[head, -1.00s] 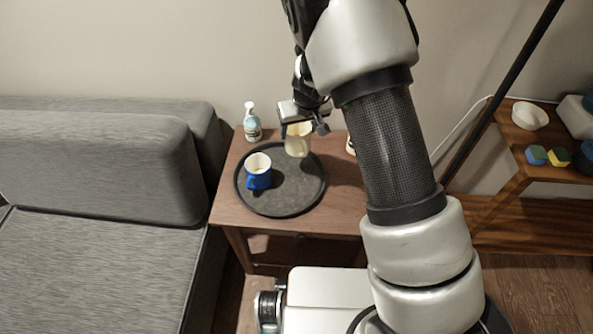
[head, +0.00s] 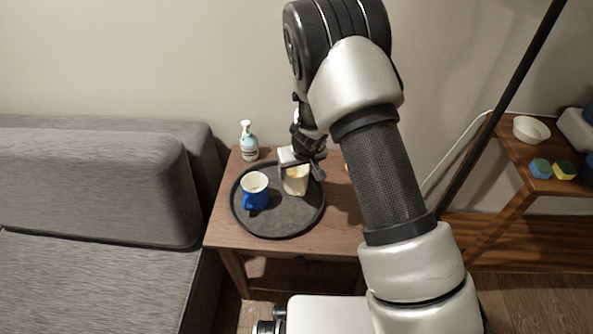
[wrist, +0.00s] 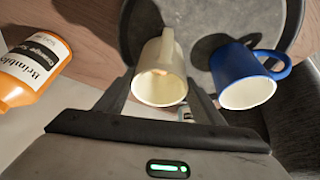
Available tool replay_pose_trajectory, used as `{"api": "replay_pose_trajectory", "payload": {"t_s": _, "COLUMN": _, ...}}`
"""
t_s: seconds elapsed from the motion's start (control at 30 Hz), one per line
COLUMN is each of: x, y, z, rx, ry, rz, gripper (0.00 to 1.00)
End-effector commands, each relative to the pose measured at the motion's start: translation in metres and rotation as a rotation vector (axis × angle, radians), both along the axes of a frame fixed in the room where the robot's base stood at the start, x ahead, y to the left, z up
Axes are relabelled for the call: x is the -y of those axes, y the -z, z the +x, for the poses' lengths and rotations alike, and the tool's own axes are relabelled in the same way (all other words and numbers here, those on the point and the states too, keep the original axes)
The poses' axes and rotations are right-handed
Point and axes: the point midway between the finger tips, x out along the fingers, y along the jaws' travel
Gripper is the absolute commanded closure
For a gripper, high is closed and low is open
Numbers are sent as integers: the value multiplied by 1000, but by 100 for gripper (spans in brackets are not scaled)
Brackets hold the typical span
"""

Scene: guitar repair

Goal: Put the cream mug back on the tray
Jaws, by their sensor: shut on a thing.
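The cream mug (head: 296,184) is in my gripper (head: 298,174) over the right part of the dark round tray (head: 284,222). The wrist view shows the cream mug (wrist: 160,82) between the two fingers of my gripper (wrist: 160,88), with its handle pointing away from the palm. My gripper is shut on it. I cannot tell whether the mug's base touches the tray. The tray rests on a small wooden table.
A blue mug (head: 255,192) stands on the tray left of the cream mug. A spray bottle (head: 248,142) stands behind the tray. An orange bottle (wrist: 32,70) is beside the tray. A grey sofa (head: 90,190) adjoins the wooden table (head: 335,232) on the left.

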Motion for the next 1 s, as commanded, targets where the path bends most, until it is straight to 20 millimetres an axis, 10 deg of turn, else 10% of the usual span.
{"api": "replay_pose_trajectory", "payload": {"t_s": 0.17, "x": 0, "y": 4, "z": 1, "rx": 2, "ry": 0, "rz": 0, "gripper": 80}}
{"api": "replay_pose_trajectory", "payload": {"t_s": 0.2, "x": 0, "y": 3, "z": 0, "rx": 0, "ry": 0, "rz": 0, "gripper": 35}}
{"api": "replay_pose_trajectory", "payload": {"t_s": 0.3, "x": 0, "y": 3, "z": 0, "rx": 0, "ry": 0, "rz": 0, "gripper": 19}}
{"api": "replay_pose_trajectory", "payload": {"t_s": 0.7, "x": 0, "y": -5, "z": -1, "rx": 1, "ry": 0, "rz": 0, "gripper": 19}}
{"api": "replay_pose_trajectory", "payload": {"t_s": 1.0, "x": 8, "y": -63, "z": -22, "rx": 3, "ry": 0, "rz": 1, "gripper": 19}}
